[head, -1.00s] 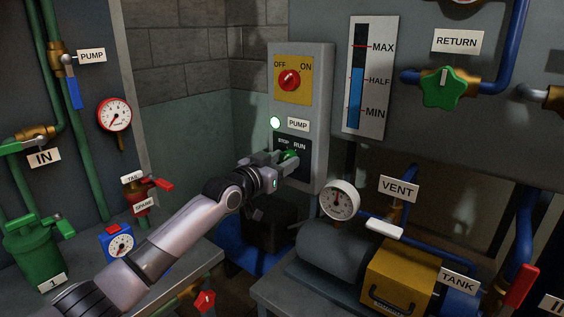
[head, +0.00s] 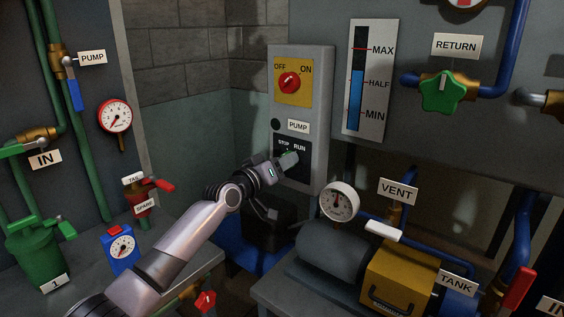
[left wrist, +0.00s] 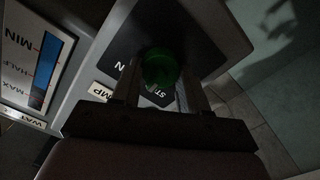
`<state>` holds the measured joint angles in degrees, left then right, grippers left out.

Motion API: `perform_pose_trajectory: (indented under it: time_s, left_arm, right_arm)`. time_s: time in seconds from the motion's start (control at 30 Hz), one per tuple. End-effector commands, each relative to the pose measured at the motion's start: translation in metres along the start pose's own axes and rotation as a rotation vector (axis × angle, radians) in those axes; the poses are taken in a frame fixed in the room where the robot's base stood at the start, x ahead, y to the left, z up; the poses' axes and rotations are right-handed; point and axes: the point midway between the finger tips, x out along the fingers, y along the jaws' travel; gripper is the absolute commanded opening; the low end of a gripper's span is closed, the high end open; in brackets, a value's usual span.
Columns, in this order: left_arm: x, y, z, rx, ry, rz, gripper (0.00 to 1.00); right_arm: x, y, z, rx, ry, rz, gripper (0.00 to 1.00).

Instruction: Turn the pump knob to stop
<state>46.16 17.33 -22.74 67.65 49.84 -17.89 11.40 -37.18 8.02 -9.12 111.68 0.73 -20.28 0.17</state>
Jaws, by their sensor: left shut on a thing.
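The grey control box (head: 325,100) stands at the centre of the head view. Its black plate (head: 305,173) carries the STOP and RUN marks. My left gripper (head: 289,158) is at this plate and mostly covers the pump knob there. In the left wrist view the green knob (left wrist: 159,68) sits between the two fingers of my left gripper (left wrist: 160,85), which is shut on it. The lamp (head: 275,124) beside the PUMP label (head: 298,127) is dark. My right gripper is not in view.
A red OFF/ON switch (head: 289,83) sits above on a yellow plate. A level gauge (head: 369,80) and the green RETURN valve (head: 442,93) are to the right. A round pressure gauge (head: 339,202) and yellow-fronted pump (head: 402,278) stand below right.

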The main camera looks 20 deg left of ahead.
Motion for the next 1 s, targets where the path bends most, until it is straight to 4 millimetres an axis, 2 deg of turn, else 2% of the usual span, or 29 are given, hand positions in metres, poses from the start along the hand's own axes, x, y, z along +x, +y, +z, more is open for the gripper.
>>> perform_pose_trajectory:
  time_s: [0.2,0.5,1.0]
  left_arm:
    - [0.0002,0.0001,0.0004,-0.191,-0.001,0.000,0.13]
    - [0.0000,-0.0007,0.0008,-0.373,-0.002,-0.001,0.13]
    - [0.0000,-0.0012,0.0010,-0.461,-0.001,-0.001,0.13]
  right_arm:
    - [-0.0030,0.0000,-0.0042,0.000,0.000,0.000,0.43]
    - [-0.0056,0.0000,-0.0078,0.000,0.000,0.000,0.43]
    - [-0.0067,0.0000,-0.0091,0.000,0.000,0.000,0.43]
